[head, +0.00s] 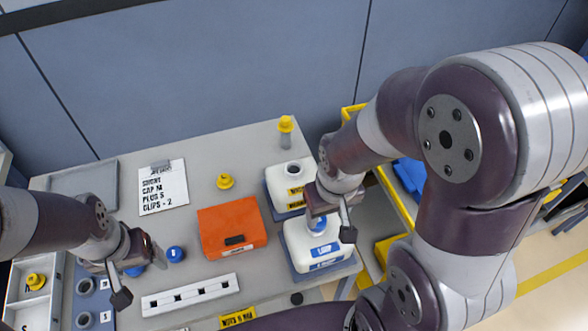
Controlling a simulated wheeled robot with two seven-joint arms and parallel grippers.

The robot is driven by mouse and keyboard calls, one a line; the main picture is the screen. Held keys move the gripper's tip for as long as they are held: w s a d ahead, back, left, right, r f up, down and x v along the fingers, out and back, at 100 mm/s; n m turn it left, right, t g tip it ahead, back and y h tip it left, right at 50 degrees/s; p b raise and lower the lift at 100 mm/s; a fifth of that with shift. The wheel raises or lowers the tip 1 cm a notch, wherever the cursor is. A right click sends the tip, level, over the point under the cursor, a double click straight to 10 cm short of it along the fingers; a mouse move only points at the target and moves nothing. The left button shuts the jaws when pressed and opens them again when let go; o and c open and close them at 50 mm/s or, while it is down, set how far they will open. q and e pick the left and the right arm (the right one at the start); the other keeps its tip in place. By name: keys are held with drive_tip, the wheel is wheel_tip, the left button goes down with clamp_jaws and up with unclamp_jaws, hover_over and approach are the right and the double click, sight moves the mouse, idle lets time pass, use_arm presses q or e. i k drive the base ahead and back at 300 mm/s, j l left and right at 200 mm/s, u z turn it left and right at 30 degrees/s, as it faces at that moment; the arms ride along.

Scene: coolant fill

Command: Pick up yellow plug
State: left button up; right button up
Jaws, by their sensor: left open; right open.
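A yellow-topped plug with a grey shaft (286,129) stands upright at the back edge of the table. A flat yellow knobbed piece (225,181) lies at mid-table, and a similar yellow piece (36,281) sits in a white tray at the left. I cannot tell for certain which of these is the yellow plug. My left gripper (141,281) is open and empty above the left front of the table, apart from all three. My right gripper (333,226) is open over the front white jug (312,250), by its blue cap (318,224), partly hiding it.
A second white jug (285,184) with an open neck stands behind the first. An orange box (232,230), a white slotted strip (190,295), a blue knob (175,254) and a clipboard with a written list (163,187) lie on the table. The back middle is clear.

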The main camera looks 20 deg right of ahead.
sight(224, 181)
drive_tip(key=i+u, duration=0.2)
drive_tip(key=u, duration=0.15)
drive_tip(key=i+u, duration=0.15)
drive_tip(key=u, duration=0.2)
drive_tip(key=i+l+u, duration=0.15)
drive_tip(key=u, duration=0.2)
